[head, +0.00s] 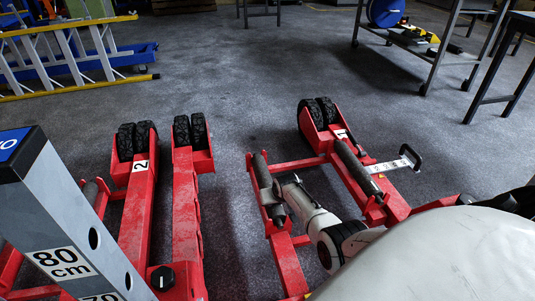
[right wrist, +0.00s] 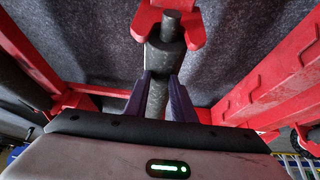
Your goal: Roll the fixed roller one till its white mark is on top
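The red trolley jack with the "1" label (head: 341,134) stands right of centre in the head view. It carries two dark grey rollers, a left one (head: 262,178) and a right one (head: 356,167). My right gripper (head: 279,212) is at the near part of the left roller. In the right wrist view, the purple fingers of my right gripper (right wrist: 161,82) lie over a dark grey roller (right wrist: 166,58), one to each side. Whether they touch it is unclear. No white mark shows on either roller. My left gripper is not in view.
A second red jack labelled "2" (head: 140,166) stands to the left. A grey measuring post (head: 70,215) is at the front left. A ladder (head: 75,55) lies at the back left, and a metal trolley (head: 430,55) stands at the back right. The middle floor is clear.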

